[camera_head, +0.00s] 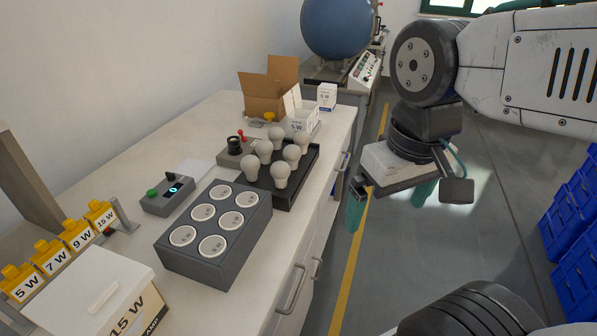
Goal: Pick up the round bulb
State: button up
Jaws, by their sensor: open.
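Several pale bulbs with rounded tops stand close together in a dark tray (291,195) on the bench. The nearest bulb (280,172) has a round head. Others stand behind it, one at the left (252,165) and one at the back (276,134). They look much alike, and I cannot tell which one is the round bulb of the task. My gripper (391,203) hangs to the right of the tray, beyond the bench edge and over the floor. Its teal fingers are apart, with nothing visible between them.
A grey block with round labelled sockets (216,235) stands nearer on the bench. A small control box (167,197), yellow wattage tags (77,235) and a white 15 W box (87,287) are at left. Cardboard boxes (268,92) stand behind the tray. Blue crates (572,230) stand far right.

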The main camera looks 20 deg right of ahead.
aim_at(280, 170)
jog(key=u, duration=0.05)
jog(key=k, duration=0.5)
jog(key=z, duration=1)
jog(key=i, duration=1)
jog(key=u, duration=1.85)
